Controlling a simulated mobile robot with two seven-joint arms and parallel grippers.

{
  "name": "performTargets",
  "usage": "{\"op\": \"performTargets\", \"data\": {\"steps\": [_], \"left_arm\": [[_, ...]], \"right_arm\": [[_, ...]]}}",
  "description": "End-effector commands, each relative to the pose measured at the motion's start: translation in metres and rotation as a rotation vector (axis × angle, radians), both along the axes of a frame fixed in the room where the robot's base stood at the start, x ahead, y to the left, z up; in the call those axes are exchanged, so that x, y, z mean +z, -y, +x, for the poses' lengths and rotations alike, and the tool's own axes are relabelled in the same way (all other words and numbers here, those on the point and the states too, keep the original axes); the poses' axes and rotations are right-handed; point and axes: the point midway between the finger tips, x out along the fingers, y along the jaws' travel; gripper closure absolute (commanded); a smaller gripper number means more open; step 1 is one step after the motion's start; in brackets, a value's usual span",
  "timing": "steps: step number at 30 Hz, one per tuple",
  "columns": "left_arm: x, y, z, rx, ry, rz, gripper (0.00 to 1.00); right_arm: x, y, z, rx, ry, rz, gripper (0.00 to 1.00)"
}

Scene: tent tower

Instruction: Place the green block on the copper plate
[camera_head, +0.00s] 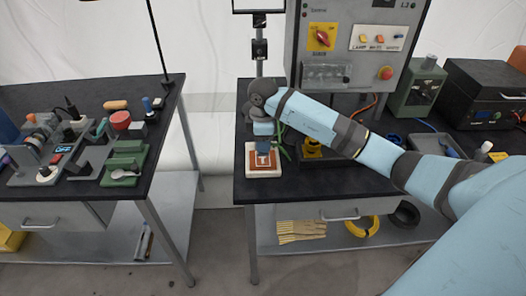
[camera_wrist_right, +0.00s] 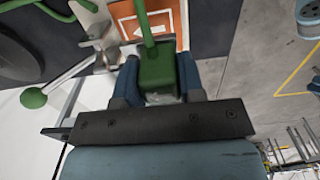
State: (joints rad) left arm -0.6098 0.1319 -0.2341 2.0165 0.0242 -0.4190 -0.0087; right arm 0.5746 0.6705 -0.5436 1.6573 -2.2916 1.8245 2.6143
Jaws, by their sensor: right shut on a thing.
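My right gripper (camera_head: 264,150) points down at the left end of the right-hand table, over the copper plate (camera_head: 263,161) on its white base. In the right wrist view the gripper (camera_wrist_right: 160,92) is shut on the green block (camera_wrist_right: 158,76), which sits between its two blue fingers. A green rod runs from the block toward the top of that view. The orange copper plate (camera_wrist_right: 182,28) with a white mark shows just beyond the block. I cannot tell whether the block touches the plate. The fingers hide most of the block in the head view. My left gripper is out of view.
A grey control panel (camera_head: 350,50) with a red knob stands behind my right arm. A dark green box (camera_head: 418,90) stands to its right. The left table (camera_head: 75,190) holds several tools, with a floor gap between the tables. A green-balled lever (camera_wrist_right: 34,97) is near the gripper.

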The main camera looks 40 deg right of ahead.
Motion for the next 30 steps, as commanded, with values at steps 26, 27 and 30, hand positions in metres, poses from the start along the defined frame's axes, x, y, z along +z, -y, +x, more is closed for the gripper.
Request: {"op": "performTargets", "data": {"steps": [26,27,30], "left_arm": [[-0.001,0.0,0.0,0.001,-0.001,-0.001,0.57],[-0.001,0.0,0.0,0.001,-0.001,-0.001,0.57],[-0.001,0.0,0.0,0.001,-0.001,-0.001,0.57]], "right_arm": [[-0.046,0.0,0.0,0.001,-0.001,0.0,0.39],[-0.046,0.0,0.0,0.001,-0.001,0.0,0.39],[-0.046,0.0,0.0,0.001,-0.001,0.0,0.39]]}}
